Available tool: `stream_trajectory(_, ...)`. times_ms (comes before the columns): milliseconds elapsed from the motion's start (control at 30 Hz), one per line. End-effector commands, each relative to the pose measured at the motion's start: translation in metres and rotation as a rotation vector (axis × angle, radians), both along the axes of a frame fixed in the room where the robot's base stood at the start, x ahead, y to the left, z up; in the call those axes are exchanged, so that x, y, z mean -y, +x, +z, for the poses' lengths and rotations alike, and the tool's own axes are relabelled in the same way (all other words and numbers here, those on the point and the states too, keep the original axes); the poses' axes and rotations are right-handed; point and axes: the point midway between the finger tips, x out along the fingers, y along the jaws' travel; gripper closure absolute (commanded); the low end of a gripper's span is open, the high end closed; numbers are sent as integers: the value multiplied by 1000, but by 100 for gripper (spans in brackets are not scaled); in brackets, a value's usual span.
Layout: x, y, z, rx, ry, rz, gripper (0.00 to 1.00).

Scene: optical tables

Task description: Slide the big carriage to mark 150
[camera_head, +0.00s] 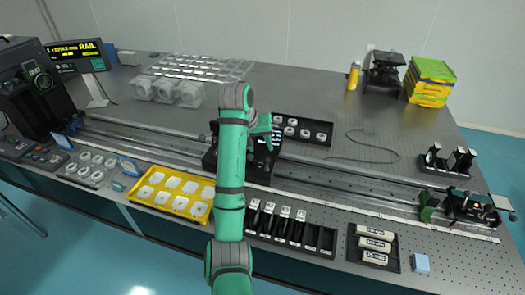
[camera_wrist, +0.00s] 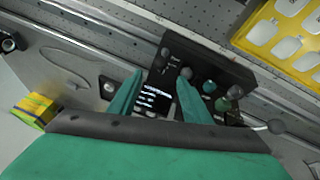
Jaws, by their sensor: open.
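The big carriage (camera_head: 262,165) is a wide black block on the long rail (camera_head: 345,184), near the middle of the table and partly hidden by my arm. In the wrist view the black carriage (camera_wrist: 205,62) carries several knobs and a small panel with white lettering. My gripper (camera_wrist: 160,77) is open, its two green fingers spread over the carriage's panel side. Nothing is visibly held, and I cannot tell whether the fingers touch anything. In the head view my gripper (camera_head: 270,138) is over the carriage. A pale scale strip (camera_head: 380,211) runs along the rail; its marks are too small to read.
Another carriage (camera_head: 468,207) stands at the rail's right end. A display (camera_head: 77,52) stands at the far left. A yellow tray (camera_head: 158,205), a black slotted rack (camera_head: 290,238) and a tray of rollers (camera_head: 352,250) line the front edge. The rail right of the big carriage looks clear.

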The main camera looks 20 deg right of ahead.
Motion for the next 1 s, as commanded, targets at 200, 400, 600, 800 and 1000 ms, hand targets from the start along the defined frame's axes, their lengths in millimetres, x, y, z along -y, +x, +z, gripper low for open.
stream_trajectory(200, 6, 5, -19, -4, -2, 3, 56)
stream_trajectory(400, 16, 15, -52, -4, 2, 2, 56)
stream_trajectory(600, 28, 24, -79, -3, 1, -2, 56)
stream_trajectory(800, 33, 29, -94, -1, 0, 0, 56)
stream_trajectory(1000, 34, 30, -97, -1, 0, 0, 56)
